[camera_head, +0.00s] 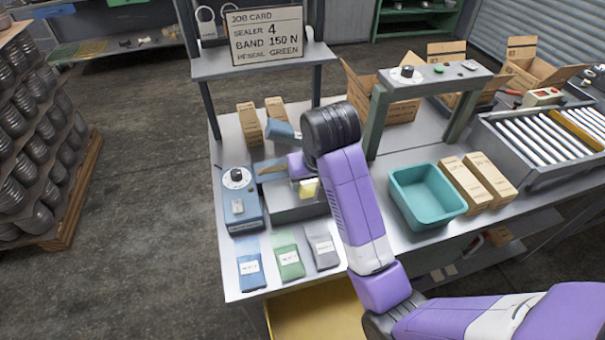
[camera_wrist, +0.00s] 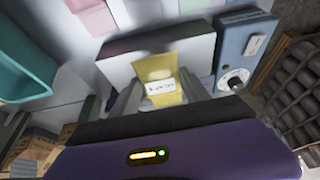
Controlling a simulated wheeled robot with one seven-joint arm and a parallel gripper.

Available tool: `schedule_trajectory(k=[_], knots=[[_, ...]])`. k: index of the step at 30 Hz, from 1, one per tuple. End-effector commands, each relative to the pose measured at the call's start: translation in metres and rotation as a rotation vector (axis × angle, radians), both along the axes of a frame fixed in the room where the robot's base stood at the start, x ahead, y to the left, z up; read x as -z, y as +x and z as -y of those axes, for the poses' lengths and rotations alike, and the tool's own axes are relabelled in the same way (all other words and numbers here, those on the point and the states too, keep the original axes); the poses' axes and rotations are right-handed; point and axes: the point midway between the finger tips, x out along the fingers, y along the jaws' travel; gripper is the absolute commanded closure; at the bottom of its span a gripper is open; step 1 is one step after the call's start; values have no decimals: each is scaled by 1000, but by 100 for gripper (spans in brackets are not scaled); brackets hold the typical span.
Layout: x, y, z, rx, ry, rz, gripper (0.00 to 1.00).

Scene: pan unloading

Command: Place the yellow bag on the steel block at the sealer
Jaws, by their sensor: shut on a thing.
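The yellow bag (camera_head: 309,188) hangs from my gripper, which is shut on it; in the wrist view the bag (camera_wrist: 155,66) shows a white label between the fingers (camera_wrist: 163,92). The grey steel block (camera_head: 285,214) sits on the table beside the blue sealer box (camera_head: 240,207) with its dial. The bag overlaps the block's top in both views, the block (camera_wrist: 115,67) lying behind it in the wrist view. I cannot tell whether bag and block touch. My arm hides part of the block's right side in the head view.
Blue (camera_head: 250,268), green (camera_head: 288,257) and grey (camera_head: 321,247) bags lie along the front edge. A teal bin (camera_head: 428,197) and brown cartons (camera_head: 464,184) stand to the right. A grey frame (camera_head: 376,120) and a job card (camera_head: 266,36) stand behind.

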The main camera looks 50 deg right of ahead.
Motion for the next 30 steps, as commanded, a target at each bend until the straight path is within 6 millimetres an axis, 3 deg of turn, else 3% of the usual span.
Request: schedule_trajectory(k=[3,9,21,30], knots=[[-4,23,16,2,1,0,90],[-2,45,31,1,0,0,90],[34,48,32,0,1,-1,90],[36,48,32,0,0,0,90]])
